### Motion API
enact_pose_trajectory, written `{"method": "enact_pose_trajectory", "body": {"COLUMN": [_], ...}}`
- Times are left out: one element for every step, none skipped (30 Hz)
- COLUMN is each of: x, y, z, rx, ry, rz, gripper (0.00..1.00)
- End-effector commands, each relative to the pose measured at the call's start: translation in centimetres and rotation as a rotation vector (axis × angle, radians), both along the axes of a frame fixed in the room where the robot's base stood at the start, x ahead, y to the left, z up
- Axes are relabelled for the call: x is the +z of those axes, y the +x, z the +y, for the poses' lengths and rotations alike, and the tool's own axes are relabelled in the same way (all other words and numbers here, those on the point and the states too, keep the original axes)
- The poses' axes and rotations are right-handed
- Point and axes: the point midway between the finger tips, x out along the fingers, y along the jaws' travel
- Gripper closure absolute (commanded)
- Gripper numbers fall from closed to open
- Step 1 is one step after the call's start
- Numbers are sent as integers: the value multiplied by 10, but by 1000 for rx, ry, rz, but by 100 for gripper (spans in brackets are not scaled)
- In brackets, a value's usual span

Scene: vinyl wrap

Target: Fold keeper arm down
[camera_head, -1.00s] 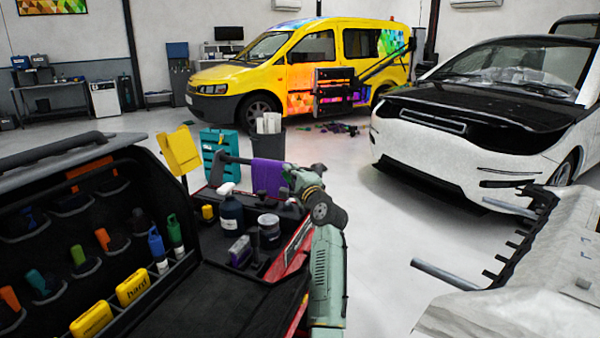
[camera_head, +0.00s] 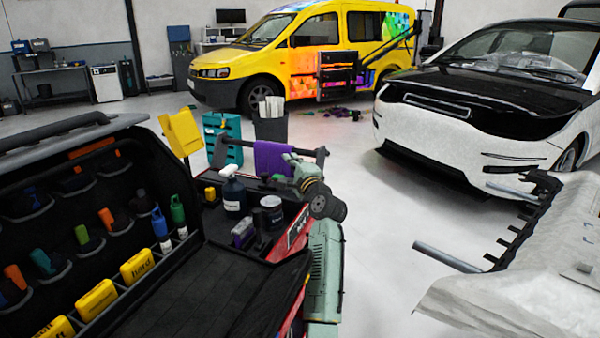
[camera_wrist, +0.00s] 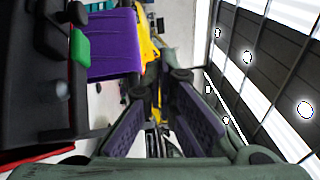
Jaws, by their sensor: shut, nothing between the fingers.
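No part is plainly recognisable as the keeper arm, and I cannot tell which piece it is. At the right in the head view is a stand with a dark toothed edge (camera_head: 524,228), pale sheet material (camera_head: 540,270) and grey rods (camera_head: 447,258). My gripper (camera_head: 292,163) is over the right side of the tool cart, close to a dark bar draped with a purple cloth (camera_head: 272,160). The purple cloth (camera_wrist: 113,45) is at upper left there, apart from the fingers.
The open tool cart (camera_head: 190,300) fills the lower left, with bottles and yellow boxes (camera_head: 137,266). A yellow holder (camera_head: 181,132) and a bin (camera_head: 270,125) stand behind it. A white car (camera_head: 450,140) and a yellow van (camera_head: 300,60) stand beyond. Clear floor (camera_head: 385,205) lies between cart and stand.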

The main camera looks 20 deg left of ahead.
Motion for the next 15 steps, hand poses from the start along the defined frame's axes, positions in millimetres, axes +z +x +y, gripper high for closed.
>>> {"method": "enact_pose_trajectory", "body": {"x": [-2, -3, -4, -5, -5, -6, -7, -7, -8, -8, -8, -9, -9, -9, -9], "y": [-8, -12, -18, -23, -27, -33, -36, -40, -45, -47, -50, -53, -55, -57, -58], "z": [-9, -13, -19, -23, -27, -33, -36, -40, -45, -48, -51, -54, -55, -57, -58], "rx": [-1, -2, -1, -2, -1, -1, -1, -1, -1, -1, -2, -1, -1, -1, -1], "ry": [1, 1, 1, 1, 1, 0, 1, 0, 0, 1, 1, 1, 1, 1, 1], "rz": [-1, 0, -1, 0, 0, 0, -1, 0, 0, 1, 0, 1, 1, 1, 1], "gripper": [100, 100, 100, 100, 100, 100, 100, 100, 100, 100, 100, 100, 100, 100, 100]}}
